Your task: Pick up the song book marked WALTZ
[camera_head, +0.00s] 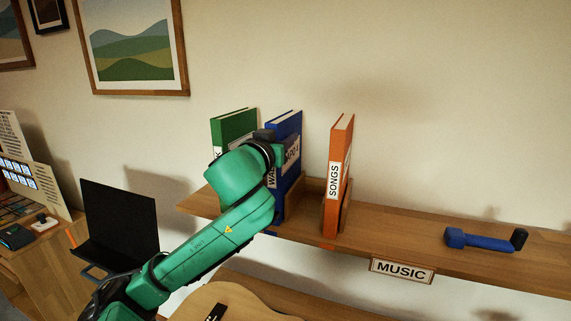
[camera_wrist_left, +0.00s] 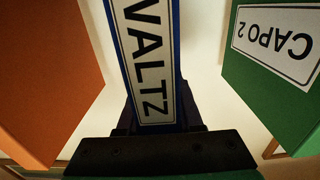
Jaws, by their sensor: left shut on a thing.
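The blue song book (camera_head: 284,124) stands upright on the wall shelf, between a green book and an orange one. Its white spine label (camera_wrist_left: 147,62) reads WALTZ in the left wrist view. My left gripper (camera_head: 268,141) is at the book's spine and shut on it, with the fingers on either side of the spine in the wrist view. My forearm and hand hide part of the spine and its label in the head view. I cannot tell whether the book's base touches the shelf. My right gripper is not in view.
The green book (camera_head: 233,126), labelled CAPO 2 in the wrist view, stands left. The orange SONGS book (camera_head: 338,180) stands right, beside a wooden divider. A blue and black object (camera_head: 485,239) lies on the shelf (camera_head: 400,228), past a clear stretch. A MUSIC sign (camera_head: 402,271) hangs below.

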